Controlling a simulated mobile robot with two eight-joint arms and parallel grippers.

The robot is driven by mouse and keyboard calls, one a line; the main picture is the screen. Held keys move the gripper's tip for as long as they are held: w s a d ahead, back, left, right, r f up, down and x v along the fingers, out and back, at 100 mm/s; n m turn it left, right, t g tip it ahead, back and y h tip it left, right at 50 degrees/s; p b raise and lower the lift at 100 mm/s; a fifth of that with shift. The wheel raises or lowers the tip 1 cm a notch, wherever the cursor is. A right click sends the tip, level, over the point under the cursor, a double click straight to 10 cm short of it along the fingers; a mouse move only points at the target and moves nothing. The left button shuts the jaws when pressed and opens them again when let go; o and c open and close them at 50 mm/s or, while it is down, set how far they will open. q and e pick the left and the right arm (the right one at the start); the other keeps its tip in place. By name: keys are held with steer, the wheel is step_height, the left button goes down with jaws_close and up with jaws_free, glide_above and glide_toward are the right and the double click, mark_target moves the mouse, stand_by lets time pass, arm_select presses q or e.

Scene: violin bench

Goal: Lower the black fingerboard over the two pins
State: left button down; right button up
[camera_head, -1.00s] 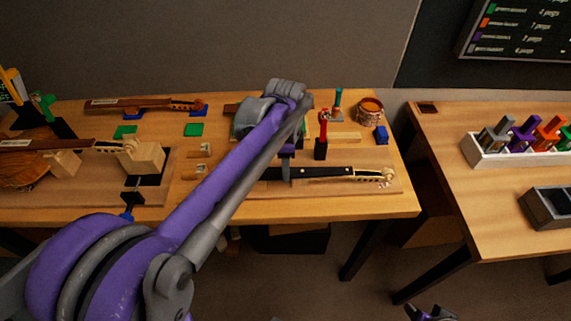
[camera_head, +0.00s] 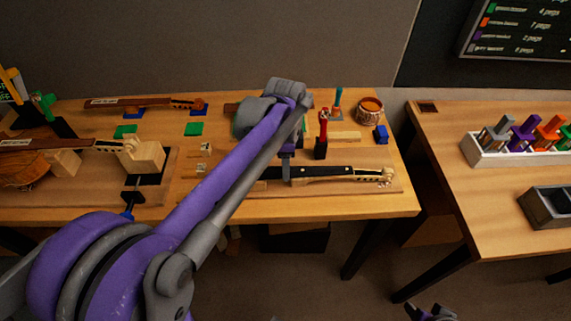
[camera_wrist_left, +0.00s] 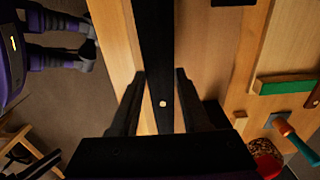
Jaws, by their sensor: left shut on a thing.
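The black fingerboard (camera_head: 325,171) lies lengthwise along the pale violin neck (camera_head: 370,174) at the front right of the bench. Small light dots show on its top. My left gripper (camera_head: 286,172) points down and is shut on the fingerboard near its left part. In the left wrist view the fingerboard (camera_wrist_left: 159,40) runs between the two dark fingers (camera_wrist_left: 160,100), with one brass-coloured dot (camera_wrist_left: 163,103) near them. I cannot tell whether the fingerboard touches the neck or how the pins sit under it. My right gripper (camera_head: 431,314) shows only partly at the bottom edge.
A red-handled tool (camera_head: 322,130) stands in a black block just behind the fingerboard. Another violin neck in a wooden holder (camera_head: 145,157) lies left. Bench front is clear.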

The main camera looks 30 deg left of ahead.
arm_select(q)
steer(key=shift+f, duration=0.4)
stand_by(0.5)
steer(key=shift+c, duration=1.5)
jaws_free()
steer(key=shift+r, duration=0.1)
step_height(320, 180, up, 11)
steer(key=shift+p, duration=0.35)
steer(key=shift+f, duration=0.2)
